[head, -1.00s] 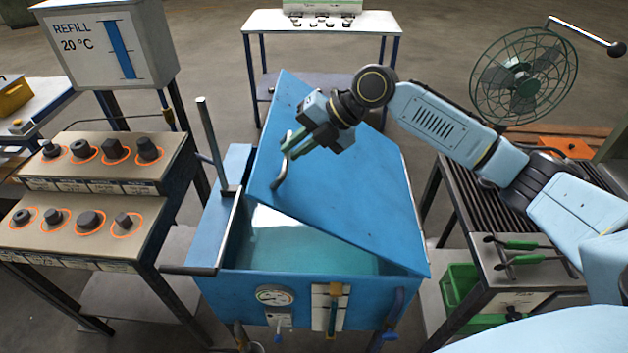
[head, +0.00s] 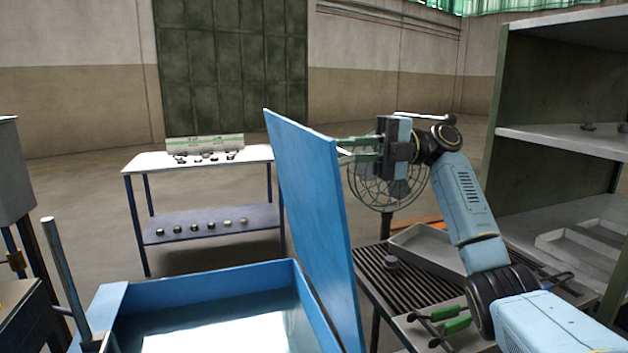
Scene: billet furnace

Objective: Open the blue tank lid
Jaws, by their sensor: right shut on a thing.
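The blue tank lid (head: 312,215) stands nearly upright, edge-on to me, at the right side of the blue tank (head: 205,277). The tank's top is uncovered and liquid (head: 225,328) shows inside. My right gripper (head: 352,150) is on the right side of the lid, near its top, with its green fingers pointing left at the lid's face. It is shut on the lid handle (head: 345,151), which is mostly hidden by the fingers and the lid. My left gripper is not in view.
A slatted table (head: 385,300) with a grey tray (head: 440,252) and green-handled tongs (head: 445,324) stands right of the lid. A fan (head: 365,190) is behind my right gripper. A shelf (head: 560,135) stands far right. A white-topped table (head: 140,165) stands behind the tank.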

